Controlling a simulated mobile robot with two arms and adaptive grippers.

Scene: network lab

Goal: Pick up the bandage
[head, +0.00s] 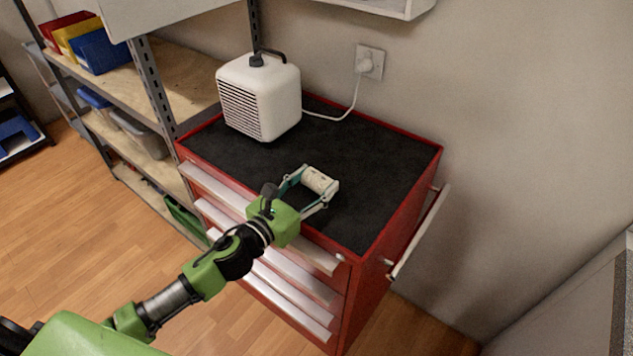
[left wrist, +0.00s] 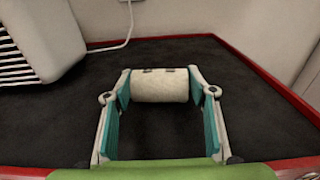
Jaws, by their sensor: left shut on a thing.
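The bandage (head: 318,181) is a cream-white roll at the front middle of the black top of a red tool cabinet. My left gripper (head: 317,186) reaches over the cabinet's front edge and is shut on the bandage. In the left wrist view the bandage (left wrist: 160,85) lies crosswise between the two fingertips, one at each end of the roll. Two small dark clips or marks show on its upper edge. I cannot tell whether the roll touches the black top or is just above it. My right gripper is not in view.
A white box-shaped heater or fan (head: 261,96) stands at the back left of the red cabinet (head: 408,208), its cord running to a wall outlet (head: 369,62). Shelves with bins (head: 100,50) stand to the left. The black top is clear right of the bandage.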

